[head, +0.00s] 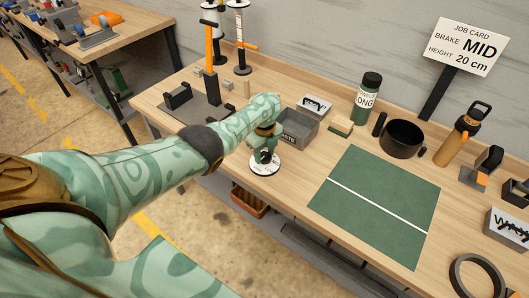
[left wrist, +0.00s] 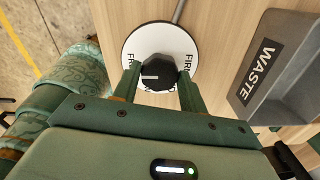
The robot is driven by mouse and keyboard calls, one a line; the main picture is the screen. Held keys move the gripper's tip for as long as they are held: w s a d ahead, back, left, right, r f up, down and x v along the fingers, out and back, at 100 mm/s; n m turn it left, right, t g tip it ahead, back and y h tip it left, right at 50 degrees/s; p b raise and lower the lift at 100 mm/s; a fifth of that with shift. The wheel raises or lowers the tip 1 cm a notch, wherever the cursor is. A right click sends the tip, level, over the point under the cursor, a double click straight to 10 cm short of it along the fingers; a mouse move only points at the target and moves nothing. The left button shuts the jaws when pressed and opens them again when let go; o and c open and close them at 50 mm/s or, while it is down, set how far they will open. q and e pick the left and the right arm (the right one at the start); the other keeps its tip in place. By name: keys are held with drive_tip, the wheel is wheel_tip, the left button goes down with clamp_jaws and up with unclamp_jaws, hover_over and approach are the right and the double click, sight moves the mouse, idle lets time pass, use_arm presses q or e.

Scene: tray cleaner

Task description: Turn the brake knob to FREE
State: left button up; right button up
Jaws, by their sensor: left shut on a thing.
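The black brake knob (left wrist: 158,66) sits at the middle of a round white dial (left wrist: 160,34). In the left wrist view, the dial's left side shows letters starting "FR", partly hidden, and its right side shows "FIRM". A white mark on the knob lies left of its centre, toward the "FR" side. My left gripper (left wrist: 160,82) is shut on the knob, one finger on each side. In the head view, the dial (head: 266,169) is at the bench's front edge, and my left gripper (head: 265,146) hides most of the knob. My right gripper is not in view.
A grey WASTE bin (head: 298,130) stands just right of the dial. A green mat (head: 380,200) with a white line lies farther right. A job card (head: 467,45) reads "BRAKE MID, HEIGHT 20 cm". A post with an orange handle (head: 209,50) stands behind my left arm.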

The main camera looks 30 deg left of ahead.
sight(265, 155)
use_arm(q)
drive_tip(key=o, duration=1)
drive_tip(key=shift+c, duration=0.2)
wheel_tip(265, 155, up, 16)
drive_tip(key=p, duration=1)
drive_tip(key=shift+r, duration=0.15)
